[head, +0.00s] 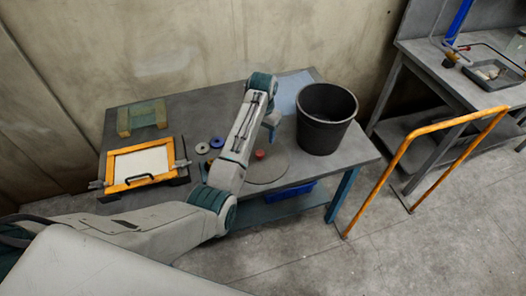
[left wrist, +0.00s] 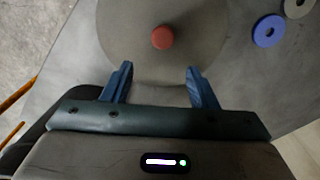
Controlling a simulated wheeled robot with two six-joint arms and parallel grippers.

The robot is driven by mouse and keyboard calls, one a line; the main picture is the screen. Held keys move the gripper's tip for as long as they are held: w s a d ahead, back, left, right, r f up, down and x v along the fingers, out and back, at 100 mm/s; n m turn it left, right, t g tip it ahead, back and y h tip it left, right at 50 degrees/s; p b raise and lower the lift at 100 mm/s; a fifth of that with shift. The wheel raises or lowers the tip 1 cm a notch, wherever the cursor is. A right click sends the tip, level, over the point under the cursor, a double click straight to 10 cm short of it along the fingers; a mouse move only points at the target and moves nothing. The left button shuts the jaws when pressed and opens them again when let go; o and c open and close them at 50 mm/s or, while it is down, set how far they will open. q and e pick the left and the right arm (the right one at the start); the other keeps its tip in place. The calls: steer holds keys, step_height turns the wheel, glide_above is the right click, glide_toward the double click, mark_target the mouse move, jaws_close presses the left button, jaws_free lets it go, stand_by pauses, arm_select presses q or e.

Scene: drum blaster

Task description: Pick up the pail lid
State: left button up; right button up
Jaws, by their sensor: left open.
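The pail lid (head: 268,170) is a flat grey disc with a small red knob (head: 260,155) at its middle. It lies on the grey workbench, partly hidden by my left arm in the head view. The lid (left wrist: 132,58) and its knob (left wrist: 163,37) also show in the left wrist view. My left gripper (left wrist: 160,84) is open, its two blue fingers spread over the lid's edge area, with the knob ahead of and between them, not gripped. In the head view the left gripper (head: 272,121) is above the bench near the pail. My right gripper is not in view.
A black open pail (head: 325,118) stands at the bench's right end. Discs, one blue (head: 217,143) and one pale (head: 202,148), lie left of the lid. An orange-framed screen (head: 140,163) is at the left. An orange rail (head: 425,130) stands right of the bench.

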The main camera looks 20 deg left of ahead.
mark_target(260, 152)
arm_select(q)
steer(key=f, duration=0.3)
steer(key=shift+s, duration=0.3)
steer(key=shift+f+p, duration=0.3)
steer(key=shift+f, duration=0.1)
steer(key=shift+s+a+f+p, duration=0.15)
steer(key=shift+f+p, duration=0.15)
steer(key=shift+f, duration=0.25)
steer(key=shift+s+a+f+p, duration=0.15)
steer(key=shift+f+p, duration=0.15)
steer(key=shift+f, duration=0.2)
step_height(260, 152, down, 2)
steer(key=shift+s, duration=0.15)
steer(key=shift+f, duration=0.45)
steer(key=shift+c, duration=0.4)
steer(key=c, duration=1)
steer(key=shift+o, duration=0.2)
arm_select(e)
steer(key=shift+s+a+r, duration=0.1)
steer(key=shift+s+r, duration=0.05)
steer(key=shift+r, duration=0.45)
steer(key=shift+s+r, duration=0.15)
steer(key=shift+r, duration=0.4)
